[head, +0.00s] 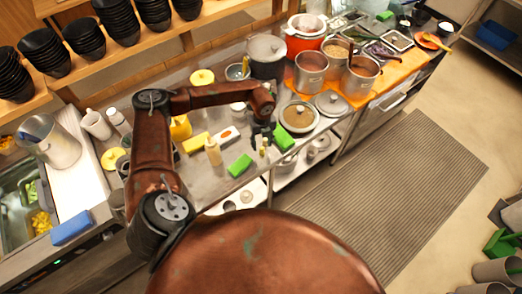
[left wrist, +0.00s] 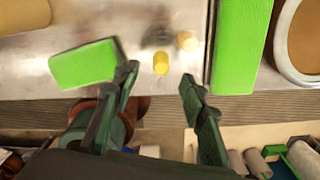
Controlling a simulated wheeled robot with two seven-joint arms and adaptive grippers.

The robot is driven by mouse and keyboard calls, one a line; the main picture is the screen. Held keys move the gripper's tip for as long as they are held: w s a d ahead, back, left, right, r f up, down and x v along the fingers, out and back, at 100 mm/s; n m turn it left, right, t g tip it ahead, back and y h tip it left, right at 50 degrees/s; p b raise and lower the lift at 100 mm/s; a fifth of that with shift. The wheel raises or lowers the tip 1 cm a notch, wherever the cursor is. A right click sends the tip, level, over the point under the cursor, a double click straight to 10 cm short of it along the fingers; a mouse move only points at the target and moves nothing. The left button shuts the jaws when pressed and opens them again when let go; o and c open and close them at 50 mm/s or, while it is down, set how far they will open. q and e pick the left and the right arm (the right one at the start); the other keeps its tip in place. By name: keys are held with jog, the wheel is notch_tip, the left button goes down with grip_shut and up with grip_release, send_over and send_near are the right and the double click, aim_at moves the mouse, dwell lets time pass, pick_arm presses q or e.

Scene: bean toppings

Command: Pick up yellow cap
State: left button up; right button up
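In the left wrist view a small yellow cap (left wrist: 160,63) stands on the metal counter, with a cream-coloured round piece (left wrist: 187,41) beside it. My left gripper (left wrist: 160,86) is open and empty, its two fingers apart on either side of the line to the yellow cap. The cap is just beyond the fingertips, with no contact visible. In the head view my left gripper (head: 262,136) is over the counter between two green blocks, and the small items at its fingers are hard to tell apart. My right gripper is not in view.
A green block (left wrist: 83,65) lies left of the cap, and another green block (left wrist: 240,45) lies to its right. A round pan (head: 298,117) is right of the gripper. A squeeze bottle (head: 213,152) stands to the left. The counter's front edge is close.

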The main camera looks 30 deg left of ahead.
aim_at(262, 148)
pick_arm(q)
notch_tip(262, 148, down, 5)
jog(key=shift+w+p, duration=0.15)
jog(key=shift+p, duration=0.35)
jog(key=shift+c, duration=0.3)
jog(key=c, duration=0.7)
